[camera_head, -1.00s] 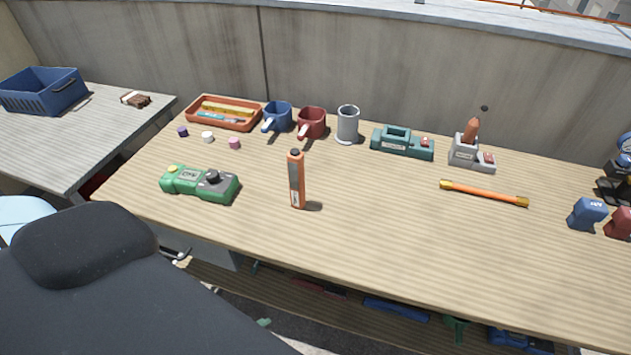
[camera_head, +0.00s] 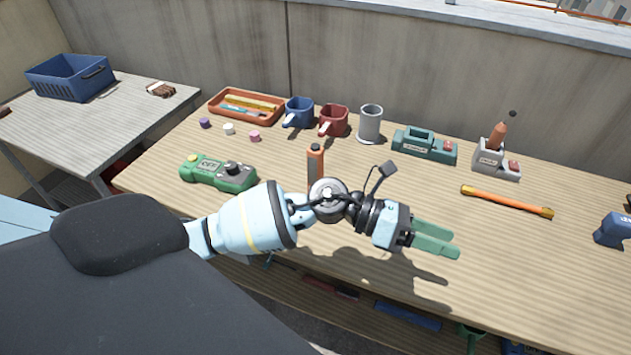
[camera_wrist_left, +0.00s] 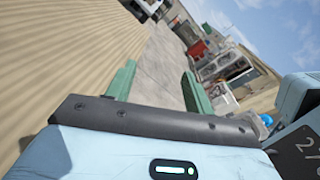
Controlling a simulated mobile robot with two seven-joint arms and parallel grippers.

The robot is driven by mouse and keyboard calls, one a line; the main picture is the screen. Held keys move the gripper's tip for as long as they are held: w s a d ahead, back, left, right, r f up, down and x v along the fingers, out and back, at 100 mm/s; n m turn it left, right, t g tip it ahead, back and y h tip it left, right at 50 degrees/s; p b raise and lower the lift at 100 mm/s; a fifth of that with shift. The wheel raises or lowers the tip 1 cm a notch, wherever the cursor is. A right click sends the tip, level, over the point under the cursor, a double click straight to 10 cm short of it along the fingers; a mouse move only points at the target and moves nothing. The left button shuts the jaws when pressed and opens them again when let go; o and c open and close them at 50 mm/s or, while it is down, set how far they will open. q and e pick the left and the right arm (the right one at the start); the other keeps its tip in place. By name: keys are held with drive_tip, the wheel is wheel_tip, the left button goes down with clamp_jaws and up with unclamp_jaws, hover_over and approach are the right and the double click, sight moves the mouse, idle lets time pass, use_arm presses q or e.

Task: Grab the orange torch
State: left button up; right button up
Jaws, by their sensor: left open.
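The orange torch (camera_head: 316,163), an upright cylinder with a dark cap, stands on the wooden bench behind my left arm. Its lower part is hidden by that arm. My left gripper (camera_head: 450,243) has green fingers and is open and empty, above the bench to the right of the torch and nearer the front edge. In the left wrist view, the open fingers (camera_wrist_left: 160,85) have nothing between them, and the torch does not show. My right gripper is not in view.
A green device (camera_head: 217,172) lies left of the torch. Behind stand an orange tray (camera_head: 247,119), a blue mug (camera_head: 299,112), a red mug (camera_head: 333,121) and a grey cup (camera_head: 370,123). An orange bar with yellow ends (camera_head: 507,202) lies right. The bench's front right is mostly clear.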

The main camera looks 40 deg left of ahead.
use_arm(q)
drive_tip(key=w+a+f+m+g+y, duration=0.2)
drive_tip(key=a+m+g+y, duration=0.1)
drive_tip(key=a+m+y, duration=0.15)
wheel_tip(320, 180, up, 6)
drive_tip(key=m+g+y, duration=0.1)
drive_tip(key=m+y, duration=0.2)
drive_tip(key=y, duration=0.9)
hover_over(316, 159)
drive_tip(key=w+a, duration=0.1)
drive_tip(key=a, duration=0.1)
drive_tip(key=shift+w, duration=0.1)
drive_tip(key=shift+d+f+p, duration=0.15)
drive_tip(key=shift+d+f, duration=0.05)
drive_tip(key=shift+f, duration=1.8)
drive_tip(key=shift+d+f+p, duration=0.15)
drive_tip(key=shift+d+f, duration=0.05)
drive_tip(key=shift+f, duration=1.75)
drive_tip(key=shift+c, duration=0.3)
drive_tip(key=shift+w, duration=0.1)
clamp_jaws()
